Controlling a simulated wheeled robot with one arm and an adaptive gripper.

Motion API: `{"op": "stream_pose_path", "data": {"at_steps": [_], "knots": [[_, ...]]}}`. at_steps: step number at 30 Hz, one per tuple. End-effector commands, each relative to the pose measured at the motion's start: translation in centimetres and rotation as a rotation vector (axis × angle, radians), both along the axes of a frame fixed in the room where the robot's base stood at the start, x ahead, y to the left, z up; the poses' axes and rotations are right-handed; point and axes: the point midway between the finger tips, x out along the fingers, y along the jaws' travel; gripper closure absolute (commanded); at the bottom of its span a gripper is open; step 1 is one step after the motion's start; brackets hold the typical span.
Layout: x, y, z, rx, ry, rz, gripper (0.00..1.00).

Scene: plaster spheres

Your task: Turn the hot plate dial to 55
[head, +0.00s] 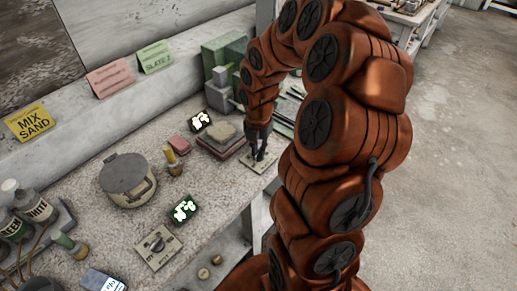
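My gripper (259,153) points down over a pale dial panel (271,166) at the bench's right edge. Its dark fingers hide the knob there, and I cannot tell whether they touch or grip it. A flat square block stack (223,141), possibly the hot plate, sits just left of this panel. A small lit display (200,121) stands behind the stack; its digits are too blurred to read. A second pale dial panel (157,247) with a dark knob lies at the front, near another lit display (184,210), also unreadable.
Bottles (35,207) stand at the left. Green and grey blocks (222,70) stand at the back. Yellow (30,122), pink (110,77) and green (156,57) signs line the ledge.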

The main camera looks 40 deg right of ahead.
Motion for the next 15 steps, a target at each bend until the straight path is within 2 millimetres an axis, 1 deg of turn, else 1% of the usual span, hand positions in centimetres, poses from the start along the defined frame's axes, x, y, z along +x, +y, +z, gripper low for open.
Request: {"op": "stream_pose_path", "data": {"at_steps": [1, 2, 15], "knots": [[0.0, 0.0, 0.0, 0.0, 0.0, 0.0, 0.97], [0.0, 0.0, 0.0, 0.0, 0.0, 0.0, 1.0], [0.0, -0.01, -0.07, 0.0, 0.0, -0.014, 1.0]]}}
